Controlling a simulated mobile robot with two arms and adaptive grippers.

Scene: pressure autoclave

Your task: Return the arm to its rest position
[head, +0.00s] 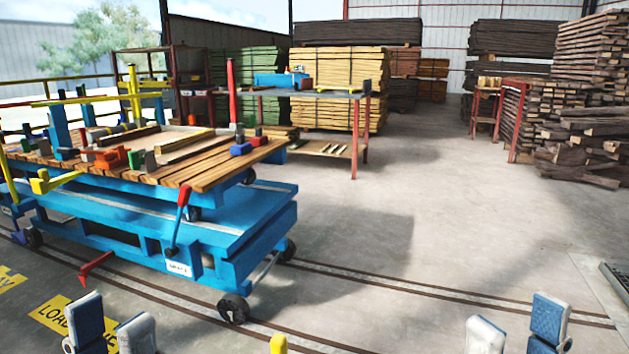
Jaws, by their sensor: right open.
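My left gripper (112,327) shows at the bottom left edge of the head view. Its two blue-and-grey fingertips stand apart with nothing visible between them. My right gripper (517,328) shows at the bottom right. Its fingertips are also apart, over bare floor, and it looks empty. Both grippers are cut off by the lower picture edge, and the arms behind them are out of view. Neither gripper appears to touch anything.
A blue wheeled cart (230,230) with a slatted wooden top stands at left, beyond my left gripper. Floor rails (400,285) cross in front. A yellow tip (278,344) shows at bottom centre. Timber stacks (580,100) stand behind. The concrete floor at centre right is clear.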

